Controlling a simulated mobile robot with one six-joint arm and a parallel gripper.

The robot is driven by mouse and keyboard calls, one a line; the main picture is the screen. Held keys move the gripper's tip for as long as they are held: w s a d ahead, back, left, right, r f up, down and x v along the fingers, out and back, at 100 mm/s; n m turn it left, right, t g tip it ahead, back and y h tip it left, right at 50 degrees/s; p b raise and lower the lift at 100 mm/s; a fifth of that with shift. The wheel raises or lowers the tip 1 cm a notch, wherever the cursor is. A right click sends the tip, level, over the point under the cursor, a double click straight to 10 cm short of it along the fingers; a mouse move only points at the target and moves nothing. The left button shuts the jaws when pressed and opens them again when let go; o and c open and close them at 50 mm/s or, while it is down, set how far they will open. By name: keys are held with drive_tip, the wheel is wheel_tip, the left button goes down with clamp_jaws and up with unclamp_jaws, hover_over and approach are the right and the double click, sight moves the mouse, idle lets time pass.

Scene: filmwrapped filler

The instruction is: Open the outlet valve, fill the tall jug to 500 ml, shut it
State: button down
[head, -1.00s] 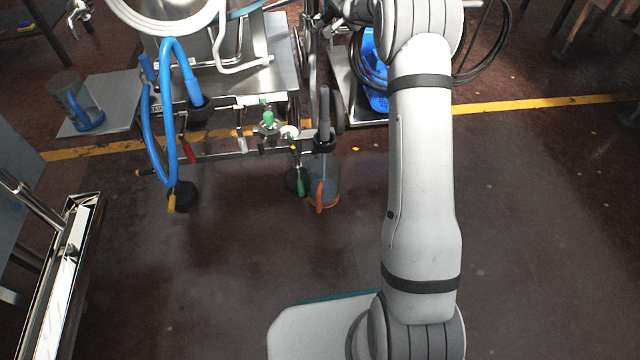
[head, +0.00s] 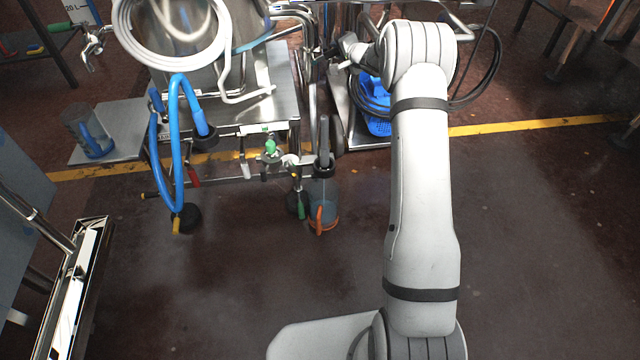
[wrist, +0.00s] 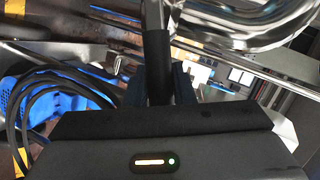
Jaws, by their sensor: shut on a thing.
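A clear jug with an orange handle and base band (head: 322,212) stands on the floor in the head view. It is under a dark outlet nozzle (head: 324,150) at the machine's front. A thin pale line shows between nozzle and jug; I cannot read the liquid level. My gripper (head: 350,46) is at the back of the machine's right side, small in the head view. In the wrist view my gripper (wrist: 158,88) is shut on a black sleeve-like handle (wrist: 157,58) on a metal rod. Whether the valve is open is unclear.
A second clear jug with a blue handle (head: 90,138) stands on a side shelf (head: 125,125) at left. A blue hose (head: 172,120) and several small valves hang at the machine's front. The front floor is clear.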

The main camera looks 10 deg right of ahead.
drive_tip(key=d+f+m+y+p, duration=0.1)
drive_tip(key=p, duration=0.3)
drive_tip(key=shift+s+f+m, duration=0.1)
drive_tip(key=shift+f+m, duration=0.15)
drive_tip(key=shift+m, duration=0.05)
drive_tip(key=shift+d+f+m+t+y+p, duration=0.1)
drive_tip(key=shift+f+m+t+y+p, duration=0.35)
drive_tip(key=shift+f+m+p, duration=0.8)
drive_tip(key=shift+r+n, duration=0.15)
drive_tip(key=shift+n, duration=0.2)
drive_tip(key=c, duration=1.6)
unclamp_jaws()
drive_tip(key=o, duration=0.4)
drive_tip(key=shift+r, duration=0.15)
drive_tip(key=shift+c, duration=0.2)
